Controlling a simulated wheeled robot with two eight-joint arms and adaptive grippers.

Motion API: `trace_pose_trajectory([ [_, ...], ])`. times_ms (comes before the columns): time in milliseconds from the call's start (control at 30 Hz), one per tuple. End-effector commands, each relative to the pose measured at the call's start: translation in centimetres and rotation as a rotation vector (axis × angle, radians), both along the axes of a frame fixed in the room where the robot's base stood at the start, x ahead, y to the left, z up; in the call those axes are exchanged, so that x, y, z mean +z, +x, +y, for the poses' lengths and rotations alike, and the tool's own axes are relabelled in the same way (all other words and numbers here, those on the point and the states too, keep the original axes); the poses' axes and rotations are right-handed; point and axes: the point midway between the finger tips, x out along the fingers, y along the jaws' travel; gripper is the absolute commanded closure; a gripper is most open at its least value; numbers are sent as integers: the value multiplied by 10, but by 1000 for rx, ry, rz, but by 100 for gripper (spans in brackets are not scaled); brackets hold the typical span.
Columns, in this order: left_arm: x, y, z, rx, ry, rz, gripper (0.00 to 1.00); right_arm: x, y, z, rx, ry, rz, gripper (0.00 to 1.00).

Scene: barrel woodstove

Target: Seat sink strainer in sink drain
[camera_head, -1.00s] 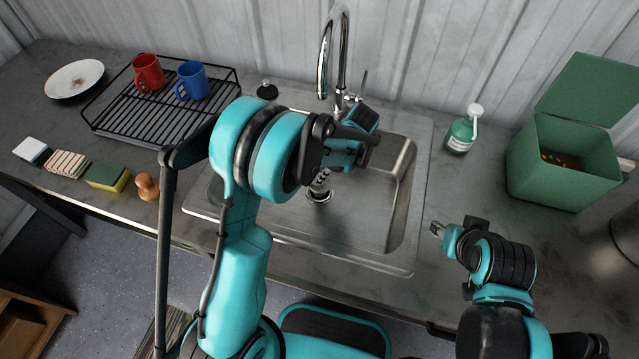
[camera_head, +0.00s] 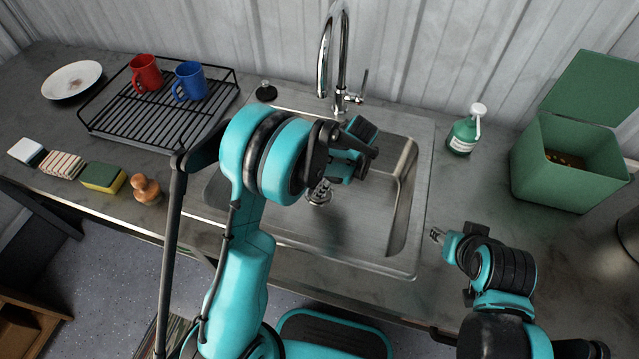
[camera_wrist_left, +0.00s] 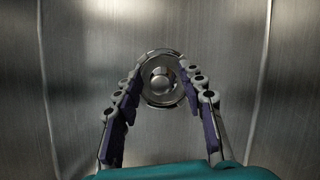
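The steel sink (camera_head: 345,230) is set in the counter, with its drain area (camera_head: 319,196) in the basin floor partly hidden by my left gripper. In the left wrist view, a round metal piece with a rim and a central knob (camera_wrist_left: 160,79) shows at my fingertips. It looks like the strainer at the drain; I cannot tell whether it is seated or above it. My left gripper (camera_wrist_left: 162,76) points down into the basin, its fingers apart on either side of this piece. Whether they grip its rim is unclear. My right gripper (camera_head: 436,235) hovers right of the sink; its fingers are too small to read.
The faucet (camera_head: 336,55) rises behind the basin. A small dark knobbed object (camera_head: 266,92) stands behind the sink's left corner. A soap bottle (camera_head: 463,134) and green bin (camera_head: 553,178) stand right. A dish rack (camera_head: 150,118) and sponges (camera_head: 103,178) are left.

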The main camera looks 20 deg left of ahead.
Motion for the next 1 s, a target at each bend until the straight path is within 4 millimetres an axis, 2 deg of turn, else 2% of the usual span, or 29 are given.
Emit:
trace_pose_trajectory([
  [133,3,0,0,0,0,0,60,3,0,0,0,0,0,60],
  [233,14,1,-4,-1,0,0,60,8,0,0,0,0,0,60],
  [600,88,7,-34,-1,-1,-1,60,38,0,0,0,0,0,60],
  [833,112,9,-44,1,-1,-1,60,45,0,0,0,0,0,60],
  [1000,133,0,-37,67,-31,-64,60,45,0,0,0,0,0,60],
])
